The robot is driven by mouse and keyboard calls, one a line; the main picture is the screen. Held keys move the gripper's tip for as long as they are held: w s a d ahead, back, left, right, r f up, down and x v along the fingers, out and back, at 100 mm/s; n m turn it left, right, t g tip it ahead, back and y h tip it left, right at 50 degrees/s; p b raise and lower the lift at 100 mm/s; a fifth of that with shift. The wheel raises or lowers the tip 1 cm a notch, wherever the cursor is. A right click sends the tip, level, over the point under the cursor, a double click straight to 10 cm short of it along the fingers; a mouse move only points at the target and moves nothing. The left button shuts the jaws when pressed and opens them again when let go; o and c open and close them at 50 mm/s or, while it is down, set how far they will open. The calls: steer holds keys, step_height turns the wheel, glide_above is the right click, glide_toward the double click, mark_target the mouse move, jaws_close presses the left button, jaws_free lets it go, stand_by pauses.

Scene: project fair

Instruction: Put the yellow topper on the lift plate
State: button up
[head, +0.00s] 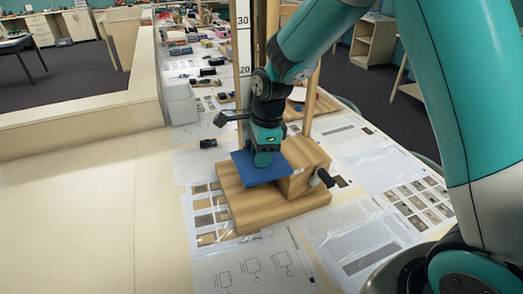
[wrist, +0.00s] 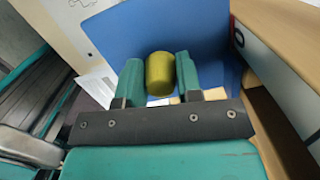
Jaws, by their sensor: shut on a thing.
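The yellow topper (wrist: 160,73) is a short, rounded yellow cylinder between the two teal fingers of my gripper (wrist: 160,78) in the wrist view. My gripper is shut on it. In the head view my gripper (head: 264,160) points down over the blue lift plate (head: 247,173) and hides the topper. The blue plate also fills the back of the wrist view (wrist: 205,45). I cannot tell whether the topper touches the plate.
The plate is at a wooden base (head: 265,212) with a wooden block (head: 305,165) and a dark crank handle (head: 325,178) on its right. A scale board (head: 243,70) and posts rise behind. Printed sheets (head: 250,262) lie around; the table on the left is clear.

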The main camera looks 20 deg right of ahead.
steer(key=o, duration=0.9)
step_height(320, 180, up, 11)
steer(key=d+b, duration=0.1)
steer(key=b, duration=0.1)
steer(key=s+a+n+y, duration=0.1)
steer(key=s+a+n, duration=0.1)
steer(key=s+n, duration=1)
steer(key=s+a+r+n+y, duration=0.1)
steer(key=s+a+n, duration=0.2)
steer(key=s+n, duration=0.9)
steer(key=n, duration=0.3)
steer(key=shift+s+a+r+y, duration=0.2)
steer(key=shift+s+a+y, duration=0.15)
steer(key=shift+y, duration=0.05)
